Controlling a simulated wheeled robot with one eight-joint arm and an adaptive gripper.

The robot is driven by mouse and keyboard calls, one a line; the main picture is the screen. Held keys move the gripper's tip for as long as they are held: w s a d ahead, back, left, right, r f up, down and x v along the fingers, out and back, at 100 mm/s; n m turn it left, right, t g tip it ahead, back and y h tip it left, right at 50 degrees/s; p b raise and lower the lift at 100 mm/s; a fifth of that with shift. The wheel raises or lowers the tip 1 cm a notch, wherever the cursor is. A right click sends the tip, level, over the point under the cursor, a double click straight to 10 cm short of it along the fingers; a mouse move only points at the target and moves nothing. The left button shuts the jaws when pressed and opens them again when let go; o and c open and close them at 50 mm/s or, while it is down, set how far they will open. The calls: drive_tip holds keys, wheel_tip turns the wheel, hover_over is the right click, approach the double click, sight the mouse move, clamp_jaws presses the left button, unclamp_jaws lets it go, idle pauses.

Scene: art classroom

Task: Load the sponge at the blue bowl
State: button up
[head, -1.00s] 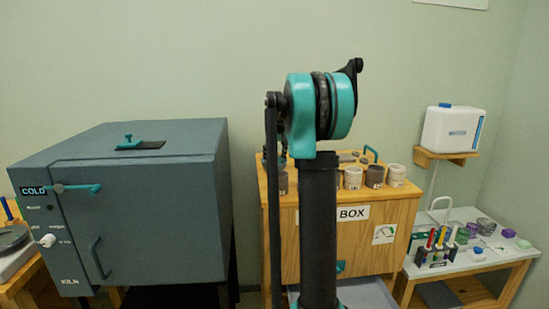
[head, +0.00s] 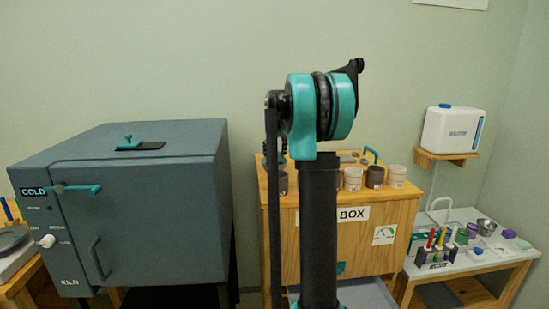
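Small items lie on the white-topped table (head: 455,262) at the right. Among them are a purple block (head: 509,233) and a green block (head: 524,244), either of which may be a sponge; they are too small to tell. A dark grey bowl-like vessel (head: 486,227) stands left of the purple block. A small white item with a blue top (head: 477,251) lies nearer the front; I cannot tell if it is the blue bowl. My arm stands upright in the middle of the view, but my gripper is not visible.
A grey kiln (head: 140,220) stands at the left. A wooden box cabinet (head: 350,245) with several jars on top stands behind my arm. A rack of coloured tools (head: 437,247) is on the table. A white water container (head: 452,130) sits on a wall shelf.

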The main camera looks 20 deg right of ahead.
sight(274, 154)
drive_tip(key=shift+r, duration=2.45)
